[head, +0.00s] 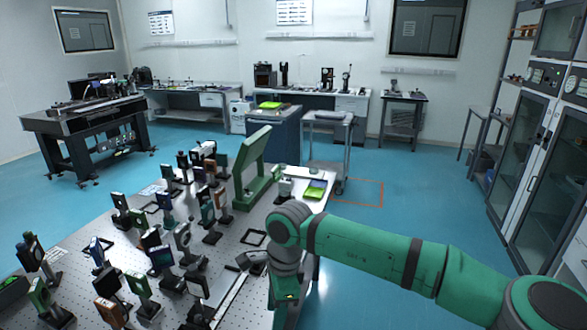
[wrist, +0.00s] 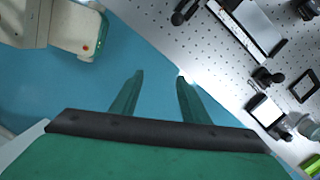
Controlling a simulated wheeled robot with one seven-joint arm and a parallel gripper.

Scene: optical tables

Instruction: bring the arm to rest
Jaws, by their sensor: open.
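My gripper (wrist: 160,75) is open and empty in the wrist view, its two green fingers apart. Below the fingers in that view are the blue floor and the edge of the optical table. In the head view my green arm reaches in from the right and bends down at the near right edge of the optical table (head: 228,262). The gripper's fingers are hidden behind the arm or too unclear to make out there. Nothing is held.
Several mounted optics (head: 160,258) crowd the table's left and middle. A green angled stand (head: 252,170) and a small green tray (head: 314,190) stand at its far right. A cart (head: 329,145) is beyond. Glass cabinets (head: 515,160) line the right; the blue floor (head: 425,190) between is clear.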

